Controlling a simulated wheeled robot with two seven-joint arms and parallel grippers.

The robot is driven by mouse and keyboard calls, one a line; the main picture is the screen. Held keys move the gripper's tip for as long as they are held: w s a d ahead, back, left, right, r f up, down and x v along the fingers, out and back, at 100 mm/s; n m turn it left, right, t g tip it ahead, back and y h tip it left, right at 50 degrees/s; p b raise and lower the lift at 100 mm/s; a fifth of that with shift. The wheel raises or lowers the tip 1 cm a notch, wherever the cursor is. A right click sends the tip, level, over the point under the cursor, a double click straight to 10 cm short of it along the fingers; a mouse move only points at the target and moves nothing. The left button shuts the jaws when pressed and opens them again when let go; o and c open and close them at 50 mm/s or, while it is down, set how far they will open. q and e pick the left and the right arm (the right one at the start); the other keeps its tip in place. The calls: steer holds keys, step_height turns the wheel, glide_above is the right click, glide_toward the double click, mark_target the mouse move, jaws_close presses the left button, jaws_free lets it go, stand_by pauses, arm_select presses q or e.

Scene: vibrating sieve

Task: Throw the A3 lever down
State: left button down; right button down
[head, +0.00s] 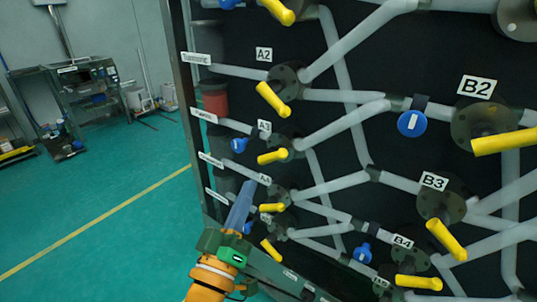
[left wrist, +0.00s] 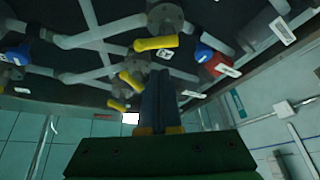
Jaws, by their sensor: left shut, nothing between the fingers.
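The label that looks like A3 (head: 264,126) is on the dark panel, second below the top in the left column; its last character is hard to read. Its yellow lever (head: 272,156) sticks out to the left, close to level, from a dark round valve. My left gripper (head: 246,188) has its blue fingers together and empty, pointing up, below and left of this lever and apart from it in the picture. In the left wrist view the shut fingers (left wrist: 160,76) point toward yellow levers (left wrist: 155,43); I cannot tell which is A3. My right gripper is not in view.
Another yellow lever (head: 272,207) is close right of the fingers, and one more (head: 271,250) lies below. The A2 lever (head: 272,99) is above. Blue handles (head: 239,145) and grey pipes (head: 345,128) crowd the panel. Open green floor (head: 100,210) lies to the left.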

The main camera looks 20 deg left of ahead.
mark_target(269, 156)
arm_select(q)
steer(key=r, duration=0.1)
steer(key=s+r, duration=0.1)
steer(key=r+t, duration=0.1)
steer(key=shift+s+a+r+n, duration=0.1)
steer(key=shift+s+a+n, duration=0.2)
steer(key=shift+n, duration=0.1)
steer(key=shift+w, duration=0.1)
steer(key=w, duration=0.3)
steer(key=w+d+r, duration=0.1)
steer(key=w, duration=0.5)
steer(key=shift+w+d+r, duration=0.1)
steer(key=shift+d+r, duration=0.1)
steer(key=shift+d, duration=0.2)
steer(key=shift+d+f, duration=0.3)
steer(key=shift+d, duration=0.05)
